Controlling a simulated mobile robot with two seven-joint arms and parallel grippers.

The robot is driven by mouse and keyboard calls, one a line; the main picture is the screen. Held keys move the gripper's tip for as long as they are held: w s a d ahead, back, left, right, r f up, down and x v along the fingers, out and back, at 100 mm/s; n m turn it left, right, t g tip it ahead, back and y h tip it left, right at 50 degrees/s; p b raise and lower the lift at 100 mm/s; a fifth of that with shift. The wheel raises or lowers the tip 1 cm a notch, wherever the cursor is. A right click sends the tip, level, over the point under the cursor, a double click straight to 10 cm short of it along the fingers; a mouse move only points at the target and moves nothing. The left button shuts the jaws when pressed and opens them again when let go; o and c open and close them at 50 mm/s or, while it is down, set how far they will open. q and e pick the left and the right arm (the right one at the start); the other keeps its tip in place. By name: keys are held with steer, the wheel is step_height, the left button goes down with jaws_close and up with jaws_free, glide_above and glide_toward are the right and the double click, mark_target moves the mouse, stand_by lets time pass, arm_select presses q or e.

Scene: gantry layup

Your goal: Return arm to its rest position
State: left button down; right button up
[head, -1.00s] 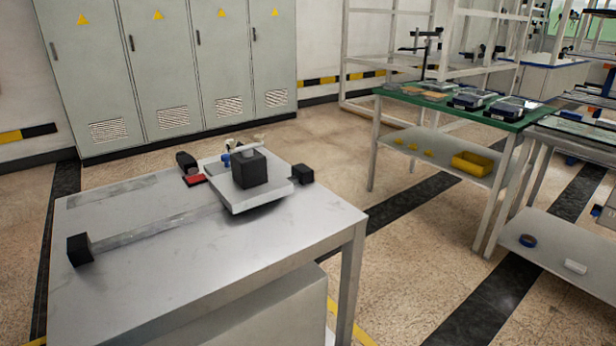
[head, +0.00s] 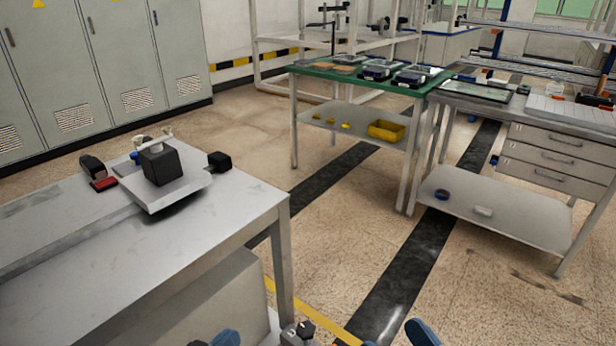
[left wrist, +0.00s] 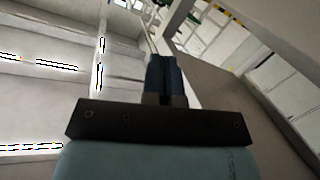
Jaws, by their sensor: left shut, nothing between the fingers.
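My left gripper (left wrist: 166,62) shows in the left wrist view, its two dark blue fingers closed together with nothing between them. Its surroundings there are pale walls, bars and slanted surfaces, with no object at the fingertips. In the head view, only small blue and grey parts of my arms show at the bottom edge, in front of the grey metal table (head: 150,262). My left arm is mostly below the picture, so its full pose is hidden. I cannot make out my right gripper.
The metal table carries a light plate (head: 185,190) with a black block (head: 160,164). A green-topped bench (head: 350,70) holds several devices, with a yellow bin (head: 386,131) on its lower shelf. A drawer unit (head: 556,158) stands right. Open floor lies between.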

arm_select(q)
steer(key=s+d+r+m+t+h, duration=0.1)
steer(key=s+r+t, duration=0.1)
steer(key=s+r, duration=0.35)
steer(key=s+d+r+t+h, duration=0.1)
steer(key=s+r+t, duration=0.15)
steer(key=r, duration=0.65)
steer(key=s+a+r+g+y+p, duration=0.4)
steer(key=a+g+y+p, duration=0.2)
steer(key=p, duration=3)
steer(key=shift+s+a+r+g+p, duration=0.2)
steer(key=shift+a+r+g+p, duration=0.1)
steer(key=shift+a+g, duration=0.45)
arm_select(e)
steer(key=s+d+r+g+h, duration=0.4)
steer(key=d+g+h, duration=0.1)
steer(key=d+g, duration=0.2)
steer(key=shift+d+r+h, duration=0.2)
steer(key=shift+r+h, duration=0.15)
steer(key=shift+h, duration=0.05)
arm_select(q)
steer(key=shift+d, duration=0.1)
